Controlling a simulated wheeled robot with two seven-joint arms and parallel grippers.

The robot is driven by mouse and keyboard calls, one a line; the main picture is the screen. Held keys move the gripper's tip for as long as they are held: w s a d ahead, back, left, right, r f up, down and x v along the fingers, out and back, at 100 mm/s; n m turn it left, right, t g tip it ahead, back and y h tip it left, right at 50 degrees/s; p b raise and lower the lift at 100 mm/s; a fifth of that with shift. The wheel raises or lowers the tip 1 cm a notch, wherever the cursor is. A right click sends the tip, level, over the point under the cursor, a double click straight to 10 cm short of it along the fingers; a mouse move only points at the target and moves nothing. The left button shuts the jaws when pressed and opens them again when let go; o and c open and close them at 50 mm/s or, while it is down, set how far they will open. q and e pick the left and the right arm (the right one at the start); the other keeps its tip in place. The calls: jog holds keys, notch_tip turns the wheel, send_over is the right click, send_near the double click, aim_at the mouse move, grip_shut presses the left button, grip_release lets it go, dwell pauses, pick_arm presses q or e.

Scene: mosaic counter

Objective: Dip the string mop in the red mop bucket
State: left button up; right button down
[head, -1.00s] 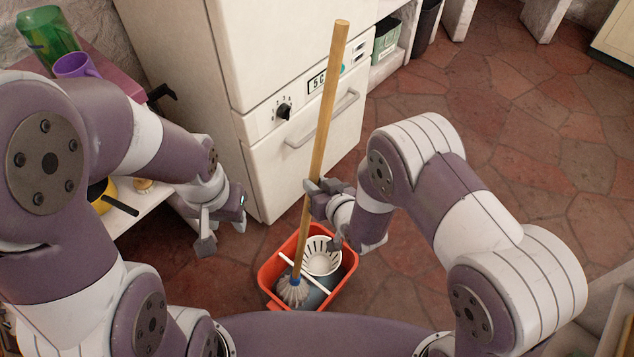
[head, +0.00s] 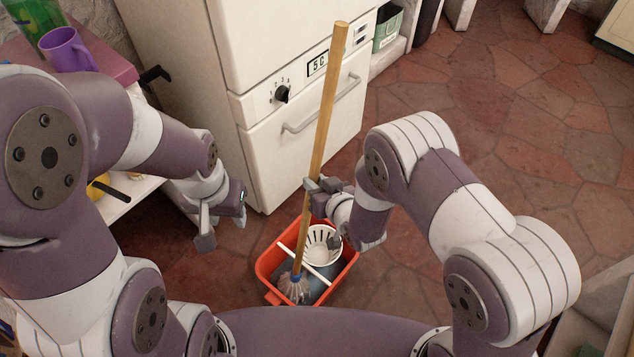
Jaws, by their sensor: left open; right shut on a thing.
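The string mop (head: 323,120) has a long wooden handle and stands nearly upright, tilted a little. Its grey string head (head: 294,288) is inside the red mop bucket (head: 268,262), in the front left part. The bucket stands on the floor and has a white wringer basket (head: 322,246) and a white bar across it. My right gripper (head: 318,198) is shut on the mop's handle above the bucket. My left gripper (head: 222,226) is open and empty, left of the bucket. Whether the strings touch the bucket's bottom is hard to tell.
A white oven cabinet (head: 330,130) stands behind the bucket. At the left, a shelf holds a purple mug (head: 68,48) and a green glass (head: 38,22). A green bin (head: 388,32) is at the back. The tiled floor (head: 510,130) at the right is clear.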

jog(key=shift+r, duration=0.1)
dwell(0.3)
notch_tip(320, 180, up, 21)
jog(key=p, duration=1.8)
jog(key=shift+w, duration=0.1)
dwell(0.5)
